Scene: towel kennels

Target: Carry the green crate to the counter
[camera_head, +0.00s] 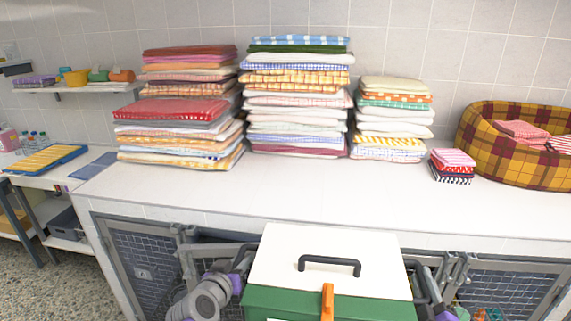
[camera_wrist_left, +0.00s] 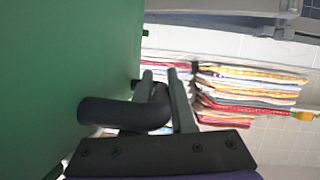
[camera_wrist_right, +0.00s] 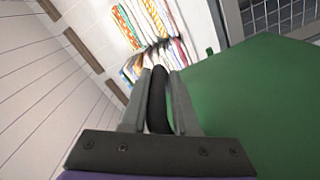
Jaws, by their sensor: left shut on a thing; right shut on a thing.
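The green crate (camera_head: 375,307) is at the bottom middle of the head view. It has a white lid (camera_head: 290,250) with a dark handle and an orange latch. My left gripper (camera_wrist_left: 160,75) is shut on a black side handle (camera_wrist_left: 105,115) of the crate. My right gripper (camera_wrist_right: 158,74) is shut on the black handle (camera_wrist_right: 156,105) on the other side. Both fingertips are hidden in the head view. The crate is in front of the white counter (camera_head: 290,195), its lid overlapping the counter's front edge in the picture. Its underside is out of view.
Folded towel stacks (camera_head: 295,100) stand along the counter's back. A small cloth pile (camera_head: 452,165) and a plaid pet bed (camera_head: 490,145) are at the right. The counter's front strip is clear. Wire-mesh kennel doors (camera_head: 145,265) are below. A side table (camera_head: 45,165) stands left.

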